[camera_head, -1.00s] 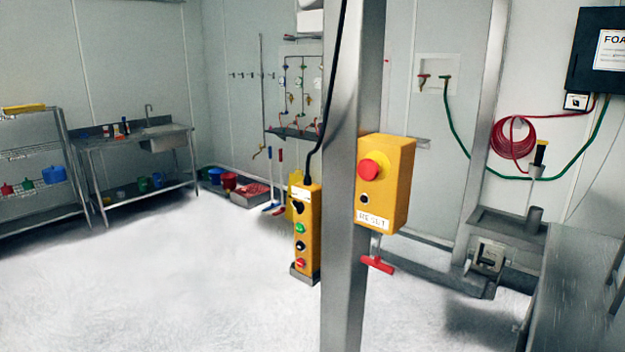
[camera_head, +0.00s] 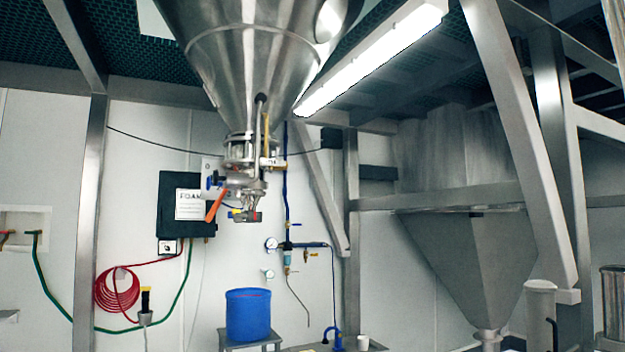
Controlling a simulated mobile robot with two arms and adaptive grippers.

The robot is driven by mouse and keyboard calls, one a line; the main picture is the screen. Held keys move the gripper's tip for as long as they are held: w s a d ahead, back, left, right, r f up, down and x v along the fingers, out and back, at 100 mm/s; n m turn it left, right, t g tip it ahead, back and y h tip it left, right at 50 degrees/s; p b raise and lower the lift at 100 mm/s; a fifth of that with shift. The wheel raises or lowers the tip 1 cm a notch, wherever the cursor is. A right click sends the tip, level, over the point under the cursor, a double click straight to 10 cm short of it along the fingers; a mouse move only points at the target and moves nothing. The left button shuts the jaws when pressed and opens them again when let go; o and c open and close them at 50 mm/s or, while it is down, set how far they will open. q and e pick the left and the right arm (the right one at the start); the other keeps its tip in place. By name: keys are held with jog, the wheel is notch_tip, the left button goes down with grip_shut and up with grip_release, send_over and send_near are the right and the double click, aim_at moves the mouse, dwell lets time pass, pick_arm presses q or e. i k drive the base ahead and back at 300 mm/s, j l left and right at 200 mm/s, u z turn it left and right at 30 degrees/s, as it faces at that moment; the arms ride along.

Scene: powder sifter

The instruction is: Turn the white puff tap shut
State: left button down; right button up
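I cannot pick out a white puff tap for certain. A large steel hopper cone (camera_head: 250,60) hangs at the upper left of centre. Under it is a valve assembly (camera_head: 242,150) with an orange lever handle (camera_head: 216,205) slanting down to the left. Small blue, yellow and red parts sit close to the lever, too small to tell apart. A pressure gauge (camera_head: 271,244) and a blue pipe with small yellow fittings (camera_head: 306,255) are on the wall behind. Neither of my grippers is in view.
A blue tub (camera_head: 248,314) stands on a small stand below the valves. A black FOAM box (camera_head: 184,208) and a red coiled hose (camera_head: 117,289) are on the wall. Steel posts and a second hopper (camera_head: 468,260) fill the right side.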

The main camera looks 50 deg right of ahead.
aim_at(272, 162)
jog(key=z, duration=1.25)
